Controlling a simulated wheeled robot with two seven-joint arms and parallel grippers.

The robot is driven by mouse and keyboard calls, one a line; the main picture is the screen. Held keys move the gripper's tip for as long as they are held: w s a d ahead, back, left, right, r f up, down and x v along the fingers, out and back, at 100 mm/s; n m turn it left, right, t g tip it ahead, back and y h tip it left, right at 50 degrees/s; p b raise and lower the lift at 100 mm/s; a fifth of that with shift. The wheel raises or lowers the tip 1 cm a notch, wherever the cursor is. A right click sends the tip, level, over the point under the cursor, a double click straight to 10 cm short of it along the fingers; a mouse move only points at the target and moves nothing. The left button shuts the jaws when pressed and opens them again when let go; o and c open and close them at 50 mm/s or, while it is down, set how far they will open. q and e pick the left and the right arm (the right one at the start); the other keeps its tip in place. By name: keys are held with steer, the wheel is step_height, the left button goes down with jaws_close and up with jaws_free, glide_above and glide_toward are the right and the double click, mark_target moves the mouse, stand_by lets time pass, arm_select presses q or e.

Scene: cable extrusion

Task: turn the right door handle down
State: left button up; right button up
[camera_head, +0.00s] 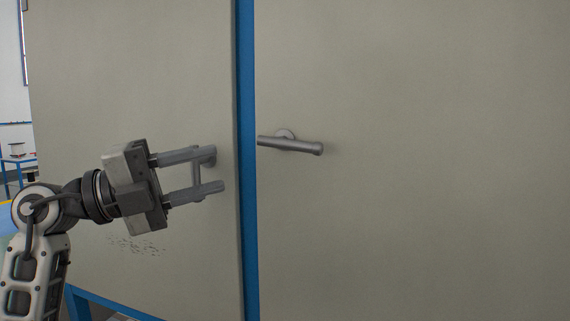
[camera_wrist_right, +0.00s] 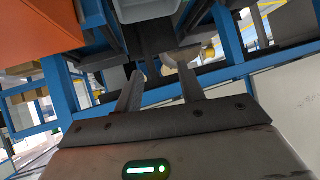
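The right door handle (camera_head: 300,146) is a grey metal lever on the right grey door (camera_head: 430,210), just right of the blue post. It lies close to horizontal, and no gripper is near it. My left gripper (camera_head: 213,169) is in front of the left door (camera_head: 130,60), with its two fingers apart. A grey upright piece that looks like the left door's handle (camera_head: 197,171) shows between the fingers; I cannot tell whether they touch it. My right gripper (camera_wrist_right: 159,85) shows only in the right wrist view, fingers apart with nothing seen between them.
A blue vertical post (camera_head: 246,180) separates the two doors. The area before the right door is clear. The right wrist view shows blue framing (camera_wrist_right: 230,75), an orange box (camera_wrist_right: 35,35) and a grey bin (camera_wrist_right: 143,9) beyond the fingers.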

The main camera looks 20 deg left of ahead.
mark_target(278, 144)
arm_select(q)
steer(key=w+d+r+y+p, duration=0.1)
steer(key=w+d, duration=0.1)
steer(key=w, duration=0.1)
steer(key=w+d+r+t+p, duration=0.1)
steer(key=w+d, duration=0.2)
steer(key=w+d+r+n+y+p, duration=0.1)
steer(key=w+d, duration=0.1)
steer(key=w, duration=0.1)
steer(key=shift+w+d+y, duration=0.3)
steer(key=shift+d, duration=0.05)
steer(key=shift+w+d, duration=0.5)
arm_select(e)
steer(key=shift+d+r, duration=0.3)
steer(key=shift+r, duration=0.2)
arm_select(q)
jaws_close()
arm_select(e)
steer(key=shift+r, duration=0.15)
